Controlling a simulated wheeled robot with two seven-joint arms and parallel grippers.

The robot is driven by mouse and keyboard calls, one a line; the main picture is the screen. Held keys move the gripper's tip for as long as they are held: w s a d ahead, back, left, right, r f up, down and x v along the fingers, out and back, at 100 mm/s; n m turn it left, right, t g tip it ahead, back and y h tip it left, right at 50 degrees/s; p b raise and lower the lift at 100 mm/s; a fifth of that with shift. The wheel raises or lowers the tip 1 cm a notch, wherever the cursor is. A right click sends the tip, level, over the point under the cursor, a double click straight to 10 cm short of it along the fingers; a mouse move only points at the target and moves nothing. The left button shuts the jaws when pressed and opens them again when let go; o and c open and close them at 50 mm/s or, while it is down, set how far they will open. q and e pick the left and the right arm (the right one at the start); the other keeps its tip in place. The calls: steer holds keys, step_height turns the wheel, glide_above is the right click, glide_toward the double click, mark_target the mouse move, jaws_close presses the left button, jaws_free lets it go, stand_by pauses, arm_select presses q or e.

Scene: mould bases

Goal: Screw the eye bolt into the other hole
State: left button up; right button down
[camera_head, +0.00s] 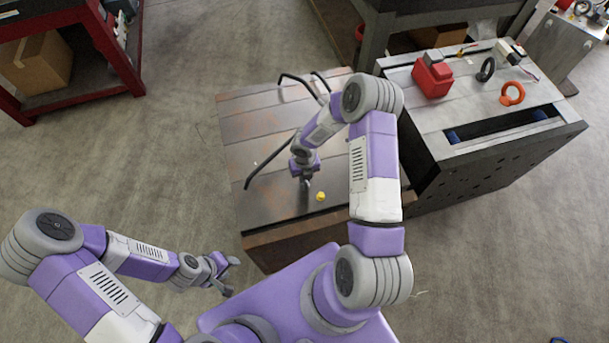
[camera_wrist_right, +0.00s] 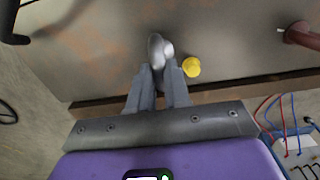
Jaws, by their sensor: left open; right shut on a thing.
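The mould base (camera_head: 270,120) is a wide block with a grey, rust-stained top; its top also shows in the right wrist view (camera_wrist_right: 100,45). My right gripper (camera_head: 306,182) is over its front part, pointing down. In the right wrist view the right gripper (camera_wrist_right: 162,68) is shut on a shiny grey metal piece, the eye bolt (camera_wrist_right: 156,48). Its lower end and any hole under it are hidden. A small yellow round piece (camera_head: 320,196) sits just right of the fingertips, apart from them. My left gripper (camera_head: 230,276) is open and empty, left of the mould base's front.
Black bent rods (camera_head: 268,163) rise from the mould base near the right arm. A dark cart (camera_head: 425,120) at right carries a red box (camera_head: 432,76), a black ring (camera_head: 486,69) and an orange ring (camera_head: 512,93). A red shelf (camera_head: 120,70) stands far left. The floor at left is clear.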

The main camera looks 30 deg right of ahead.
steer(key=shift+r+p, duration=1.85)
steer(key=shift+r, duration=0.55)
